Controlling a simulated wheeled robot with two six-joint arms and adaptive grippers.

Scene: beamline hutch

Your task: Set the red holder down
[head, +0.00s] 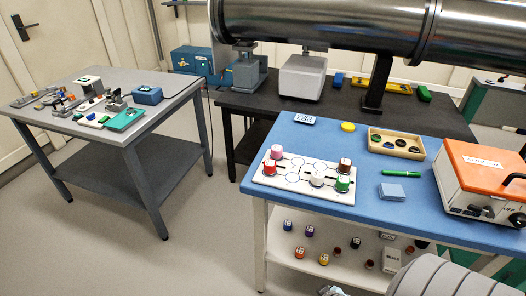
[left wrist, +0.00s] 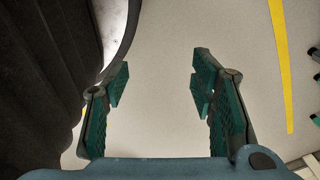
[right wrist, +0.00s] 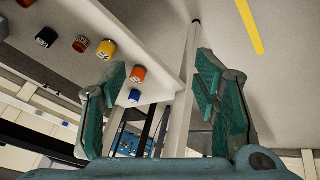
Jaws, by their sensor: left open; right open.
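In the head view a white board (head: 300,190) with printed circles lies on the blue table top (head: 350,222). A small red piece (head: 269,168), possibly the red holder, stands at the board's left end. My right gripper (right wrist: 163,85) is open, with nothing held, below the shelf's edge. Neither gripper is clearly seen in the head view.
A lower shelf (head: 272,246) holds several coloured jars, also seen in the right wrist view, including an orange one (right wrist: 138,74). A wooden tray (head: 397,134), a green marker (head: 395,173) and an orange-lidded box (head: 485,160) stand on the table. A grey table (head: 175,103) is at left.

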